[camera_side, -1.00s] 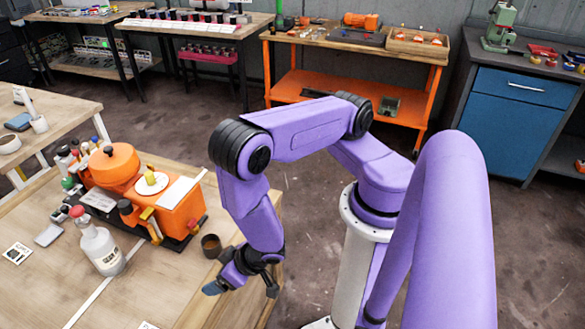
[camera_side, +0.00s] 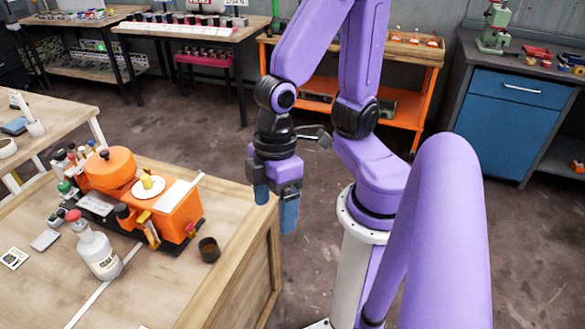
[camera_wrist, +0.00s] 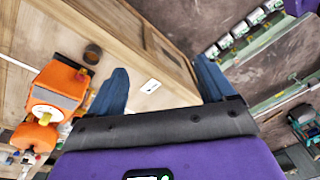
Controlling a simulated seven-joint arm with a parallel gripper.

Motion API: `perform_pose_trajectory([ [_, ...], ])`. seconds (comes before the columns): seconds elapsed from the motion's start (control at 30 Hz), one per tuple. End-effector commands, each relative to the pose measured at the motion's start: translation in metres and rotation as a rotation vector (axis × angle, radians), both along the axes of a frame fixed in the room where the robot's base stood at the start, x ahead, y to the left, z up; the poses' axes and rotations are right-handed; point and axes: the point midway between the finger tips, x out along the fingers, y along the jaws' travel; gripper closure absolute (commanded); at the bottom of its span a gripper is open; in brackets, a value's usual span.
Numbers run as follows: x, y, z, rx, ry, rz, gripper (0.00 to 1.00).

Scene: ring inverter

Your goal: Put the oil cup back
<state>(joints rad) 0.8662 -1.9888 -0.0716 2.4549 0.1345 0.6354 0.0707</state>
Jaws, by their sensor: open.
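The oil cup, a small dark cup (camera_side: 209,250), stands upright on the wooden table (camera_side: 160,305), just right of the orange machine (camera_side: 182,210). The cup also shows in the wrist view (camera_wrist: 92,54), left of my fingers. My gripper (camera_side: 275,212) is raised off the table's right edge, to the right of the cup and apart from it. Its two blue fingers point down and are spread, with nothing between them. The wrist view also shows my gripper (camera_wrist: 165,82) with its fingers wide apart.
A clear bottle with a red cap (camera_side: 97,250) stands in front of the machine. Small bottles crowd the machine's left side. A white card (camera_side: 14,258) lies at the table's left. An orange workbench (camera_side: 410,95) and a blue cabinet (camera_side: 510,125) stand behind. The table front is mostly clear.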

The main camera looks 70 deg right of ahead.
Motion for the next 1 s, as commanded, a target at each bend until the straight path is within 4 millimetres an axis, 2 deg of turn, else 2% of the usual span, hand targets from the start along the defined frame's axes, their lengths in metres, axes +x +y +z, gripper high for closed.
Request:
perform_pose_trajectory([
  [0.1, -0.006, -0.031, 0.019, -0.051, -0.023, 0.079, 0.17],
  [0.3, -0.010, -0.060, 0.031, -0.114, -0.041, 0.142, 0.17],
  [0.8, -0.009, -0.063, 0.031, -0.126, -0.046, 0.153, 0.17],
  [0.87, -0.004, -0.061, 0.029, -0.137, -0.054, 0.168, 0.17],
  [1.0, 0.025, -0.054, 0.017, -0.205, -0.106, 0.269, 0.17],
])
